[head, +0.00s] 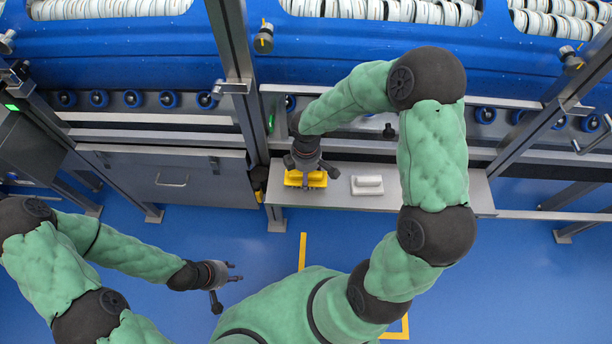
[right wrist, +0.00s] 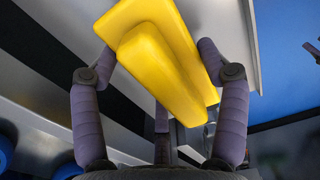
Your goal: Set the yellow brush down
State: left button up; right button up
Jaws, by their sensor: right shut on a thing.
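The yellow brush (head: 316,180) is at the left end of a grey metal shelf, under my right gripper (head: 305,172). I cannot tell whether it touches the shelf. The gripper hides part of the brush from above. My left gripper (head: 228,285) is empty, its fingers apart, above the blue floor away from the shelf.
A white brush-like block (head: 367,185) lies on the shelf (head: 430,190) just right of the yellow brush. Metal posts (head: 238,90) stand left of the shelf. Blue tubs (head: 400,45) on rollers are behind it. The shelf's right part is clear.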

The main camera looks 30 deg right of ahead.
jog(key=shift+f, duration=0.15)
jog(key=o, duration=1)
notch_tip(320, 180, up, 11)
jog(key=p, duration=0.5)
jog(key=shift+f, duration=0.2)
jog(key=shift+r+p, duration=0.35)
jog(key=shift+r, duration=0.45)
